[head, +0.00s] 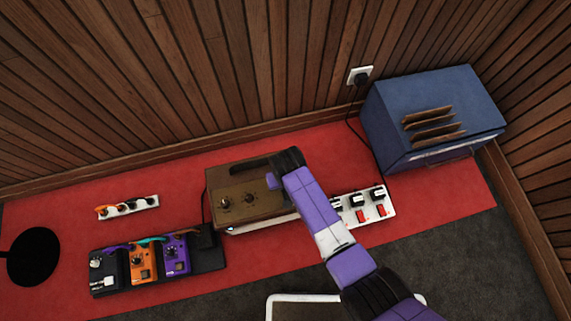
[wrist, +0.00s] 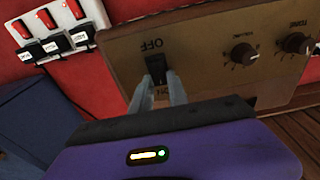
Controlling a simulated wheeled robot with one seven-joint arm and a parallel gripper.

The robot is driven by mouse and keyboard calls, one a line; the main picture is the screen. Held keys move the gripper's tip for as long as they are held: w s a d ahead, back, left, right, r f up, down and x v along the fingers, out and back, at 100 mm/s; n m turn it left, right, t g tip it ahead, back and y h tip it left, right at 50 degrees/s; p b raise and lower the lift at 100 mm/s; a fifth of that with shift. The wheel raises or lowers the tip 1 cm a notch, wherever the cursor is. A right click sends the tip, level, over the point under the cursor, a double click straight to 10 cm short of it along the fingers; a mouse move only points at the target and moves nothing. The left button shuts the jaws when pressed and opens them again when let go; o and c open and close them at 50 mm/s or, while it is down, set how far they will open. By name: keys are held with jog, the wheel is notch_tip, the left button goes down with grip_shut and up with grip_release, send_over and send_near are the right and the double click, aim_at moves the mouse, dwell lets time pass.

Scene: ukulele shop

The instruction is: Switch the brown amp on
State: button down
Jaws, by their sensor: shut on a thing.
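The brown amp (head: 232,185) stands on the red carpet near the wooden wall, and my arm reaches over its right end. In the wrist view its brown panel (wrist: 205,55) has a black switch (wrist: 156,66) with the word OFF above it. A label below the switch is partly covered by my fingers. My gripper (wrist: 161,86) is shut on the switch, with a grey finger on each side. In the head view the switch and fingertips are hidden behind my arm. Knobs (wrist: 244,54) sit on the panel beside the switch.
A white power strip (head: 350,217) with red switches lies right of the amp. A blue amp (head: 415,100) stands at the back right, corded to a wall socket (head: 360,75). Left are a pedalboard (head: 108,281) and a small white strip (head: 128,207).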

jog(key=c, duration=1.3)
grip_release()
jog(key=r+p, duration=0.1)
jog(key=r, duration=0.1)
jog(key=r+p, duration=0.1)
jog(key=r, duration=0.2)
jog(key=r+p, duration=0.2)
jog(key=shift+s+d+r, duration=0.15)
jog(key=shift+s+r, duration=0.25)
jog(key=shift+w, duration=0.1)
